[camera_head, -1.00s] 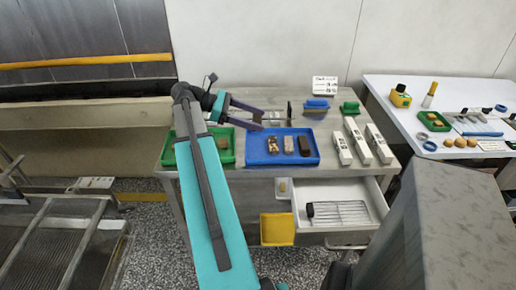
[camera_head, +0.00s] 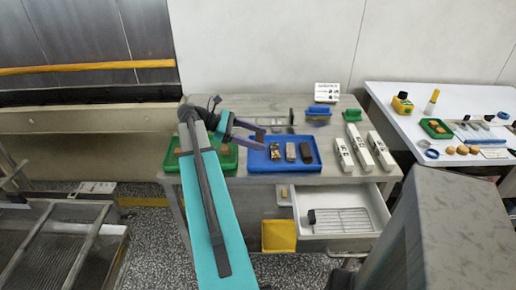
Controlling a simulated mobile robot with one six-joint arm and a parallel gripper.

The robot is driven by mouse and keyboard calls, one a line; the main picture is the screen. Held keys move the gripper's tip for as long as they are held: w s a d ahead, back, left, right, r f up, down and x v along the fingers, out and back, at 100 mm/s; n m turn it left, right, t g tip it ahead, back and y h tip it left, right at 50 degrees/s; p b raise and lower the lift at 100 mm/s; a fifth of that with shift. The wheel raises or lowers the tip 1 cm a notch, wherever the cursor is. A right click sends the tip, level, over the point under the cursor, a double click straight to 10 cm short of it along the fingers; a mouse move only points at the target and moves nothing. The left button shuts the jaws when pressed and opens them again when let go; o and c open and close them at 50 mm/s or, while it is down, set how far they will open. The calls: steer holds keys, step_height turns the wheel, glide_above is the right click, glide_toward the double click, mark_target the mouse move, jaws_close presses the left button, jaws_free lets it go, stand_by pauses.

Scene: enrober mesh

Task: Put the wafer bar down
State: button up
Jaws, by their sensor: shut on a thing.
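My gripper (camera_head: 262,136) is at the upper left edge of the blue tray (camera_head: 256,167), low over the steel bench. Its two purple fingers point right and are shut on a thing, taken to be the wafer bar. I cannot make that thing out between the fingers. In the blue tray lie a nutty-looking bar (camera_head: 275,152), a greyish bar (camera_head: 290,152) and a dark bar (camera_head: 306,152) side by side, just right of and below the fingertips. I cannot tell whether the fingers touch the tray.
A green tray (camera_head: 229,160) with brown pieces is partly behind my arm. White boxes (camera_head: 363,150) stand right of the blue tray. Blue (camera_head: 318,111) and green (camera_head: 351,115) tools lie behind. An open drawer (camera_head: 350,195) holding a wire rack juts out below the bench front.

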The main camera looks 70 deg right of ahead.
mark_target(257, 154)
steer(key=shift+f, duration=0.2)
step_height(257, 154, down, 2)
steer(key=shift+f, duration=0.2)
steer(key=shift+f+p, duration=0.9)
steer(key=shift+f, duration=0.05)
steer(key=shift+f, duration=0.15)
steer(key=o, duration=0.8)
steer(key=shift+f+b, duration=0.25)
steer(key=shift+b, duration=0.6)
steer(key=v, duration=0.9)
steer(key=shift+s+r, duration=0.1)
steer(key=shift+r, duration=0.25)
steer(key=p+v, duration=0.4)
steer(key=p, duration=0.3)
steer(key=shift+r, duration=0.1)
steer(key=shift+w+a+p, duration=0.1)
steer(key=shift+w+p, duration=0.2)
steer(key=shift+p, duration=0.35)
